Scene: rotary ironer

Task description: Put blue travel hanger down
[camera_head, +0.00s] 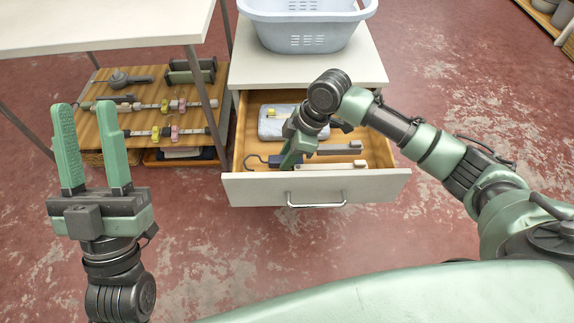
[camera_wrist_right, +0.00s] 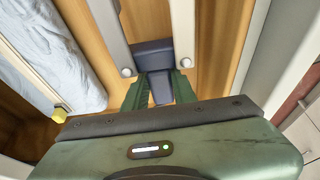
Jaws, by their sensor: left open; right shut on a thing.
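The blue travel hanger (camera_head: 278,160) is in the open drawer (camera_head: 315,188), with its dark hook toward the left and its two pale arms toward the right. In the right wrist view, its dark blue body (camera_wrist_right: 153,53) lies between the pale arms. My right gripper (camera_head: 291,160) reaches down into the drawer and is shut on the hanger's blue part. I cannot tell whether the hanger touches the drawer floor. My left gripper (camera_head: 84,106) is open and empty, in front of the shelf and well left of the drawer.
A light blue folded cloth (camera_head: 272,128) lies at the back left of the drawer. A pale blue basket (camera_head: 305,32) stands on the white top above. A wooden shelf (camera_head: 148,118) with several tools is at the left, under a white table (camera_head: 100,24). Floor right of the drawer is clear.

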